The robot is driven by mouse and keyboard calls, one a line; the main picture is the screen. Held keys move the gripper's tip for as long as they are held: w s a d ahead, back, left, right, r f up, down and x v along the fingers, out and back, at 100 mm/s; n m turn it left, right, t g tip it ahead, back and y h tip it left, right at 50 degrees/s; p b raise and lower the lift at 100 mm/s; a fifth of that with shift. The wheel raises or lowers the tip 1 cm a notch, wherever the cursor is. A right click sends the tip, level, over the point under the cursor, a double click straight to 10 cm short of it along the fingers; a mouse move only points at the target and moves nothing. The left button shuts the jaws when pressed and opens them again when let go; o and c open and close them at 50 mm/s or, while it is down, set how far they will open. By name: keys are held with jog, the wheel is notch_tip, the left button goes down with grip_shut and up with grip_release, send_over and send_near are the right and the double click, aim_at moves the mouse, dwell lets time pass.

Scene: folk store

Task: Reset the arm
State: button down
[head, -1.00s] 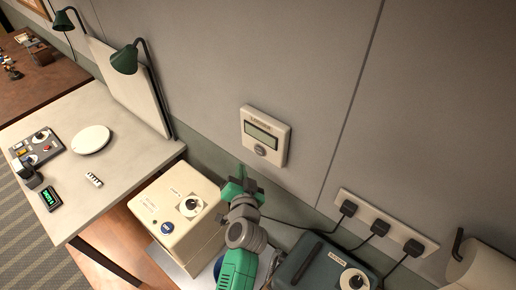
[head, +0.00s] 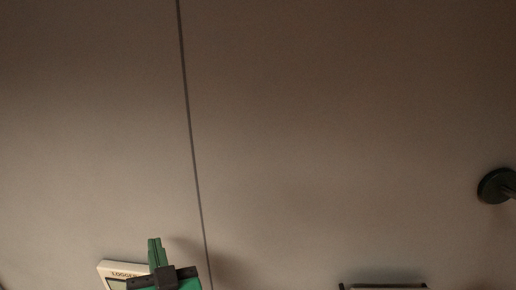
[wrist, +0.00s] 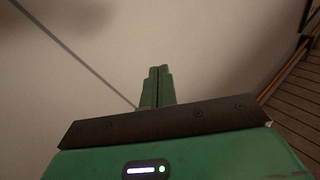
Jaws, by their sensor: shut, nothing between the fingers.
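My gripper (head: 155,243) is at the bottom left of the head view, raised in front of the wall. Its green fingers are together with nothing between them. In the wrist view my gripper (wrist: 158,72) also shows shut, pointing at bare wall. The rest of my arm is below the edge of the head view.
A wall box marked LOGGER (head: 122,268) is partly hidden behind my gripper. A dark round fixture (head: 496,186) sticks out at the right edge. A dark-topped object (head: 384,286) shows at the bottom edge. The wall (head: 330,130) between is bare.

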jog(key=s+d+r+m+t+h+p, duration=0.1)
jog(key=s+d+r+t+h, duration=0.1)
jog(key=s+d+r, duration=0.3)
jog(key=s+d+r+m+t+h+p, duration=0.1)
jog(key=s+d+r+t+h, duration=0.2)
jog(key=d+r, duration=0.6)
jog(key=s+d+r+m+t+h, duration=0.1)
jog(key=s+d+r+h, duration=0.3)
jog(key=r, duration=0.9)
jog(key=s+d+t, duration=0.1)
jog(key=s+d, duration=0.1)
jog(key=s, duration=0.1)
jog(key=shift+s+d+t+h+p, duration=0.35)
jog(key=shift+d+t+h+p, duration=0.05)
jog(key=shift+r, duration=0.1)
